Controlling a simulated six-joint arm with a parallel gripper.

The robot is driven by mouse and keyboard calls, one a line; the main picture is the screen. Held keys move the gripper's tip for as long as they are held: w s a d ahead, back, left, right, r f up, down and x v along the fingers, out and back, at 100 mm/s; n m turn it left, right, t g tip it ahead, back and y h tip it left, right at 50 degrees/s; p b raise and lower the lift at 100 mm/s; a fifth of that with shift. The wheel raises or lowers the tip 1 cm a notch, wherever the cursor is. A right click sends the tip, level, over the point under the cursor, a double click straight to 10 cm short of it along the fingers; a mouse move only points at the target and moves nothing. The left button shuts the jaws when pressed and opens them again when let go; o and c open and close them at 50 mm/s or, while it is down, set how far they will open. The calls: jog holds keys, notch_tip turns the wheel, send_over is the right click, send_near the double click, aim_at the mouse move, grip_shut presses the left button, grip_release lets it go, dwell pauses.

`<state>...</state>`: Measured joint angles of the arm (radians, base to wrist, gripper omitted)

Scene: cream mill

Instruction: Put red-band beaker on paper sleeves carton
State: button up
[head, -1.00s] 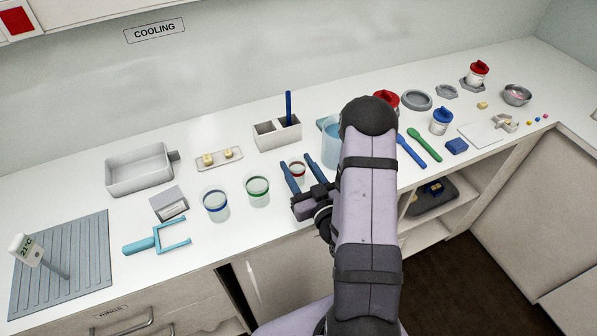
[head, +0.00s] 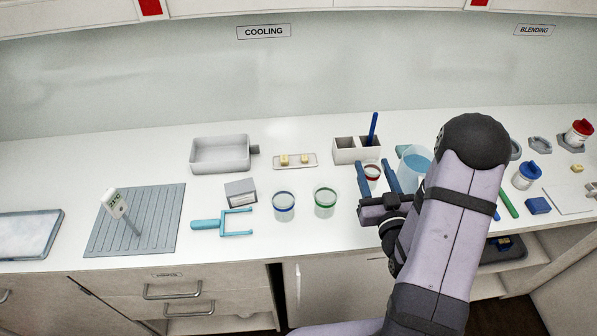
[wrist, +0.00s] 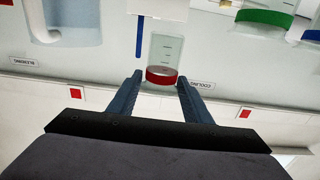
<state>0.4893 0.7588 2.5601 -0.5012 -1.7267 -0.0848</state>
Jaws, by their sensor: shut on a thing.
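The red-band beaker (head: 372,171) is a small clear cup with a red ring, held between the blue fingers of my gripper (head: 375,177). In the wrist view the beaker (wrist: 163,75) sits between the fingertips of my gripper (wrist: 160,82), which is shut on it. It appears raised above the counter, in front of the divided holder. The paper sleeves carton seems to be the small grey box with a white label (head: 240,192), on the counter well to the left of my gripper. Its label is too small to read.
A blue-band beaker (head: 284,206) and a green-band beaker (head: 325,202) stand between carton and gripper. A light-blue fork-like tool (head: 222,223) lies in front of the carton. A pitcher (head: 413,163) is close right of the gripper; the divided holder (head: 345,150) is behind.

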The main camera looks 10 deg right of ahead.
jog(key=w+a+r+n+g+y+b, duration=0.15)
jog(key=a+y, duration=0.25)
jog(key=a, duration=0.5)
jog(key=w+a+n+y+b, duration=0.1)
jog(key=a+n+y, duration=0.2)
jog(key=a, duration=0.6)
jog(key=s+a+r+n+g+y+b, duration=0.25)
jog(key=a+r, duration=0.25)
jog(key=a, duration=0.6)
jog(key=s+a+r+n+g+y+b, duration=0.1)
jog(key=s+a+r+y, duration=0.3)
jog(key=a, duration=0.6)
jog(key=m+t+h+p, duration=0.2)
jog(key=m+t+h, duration=0.15)
jog(key=h, duration=0.35)
send_over(241, 189)
jog(key=shift+w+f, duration=0.1)
jog(key=shift+f, duration=7)
jog(key=shift+f+b, duration=0.2)
jog(key=shift+b, duration=0.15)
jog(key=o, duration=1.1)
jog(key=shift+c, duration=0.2)
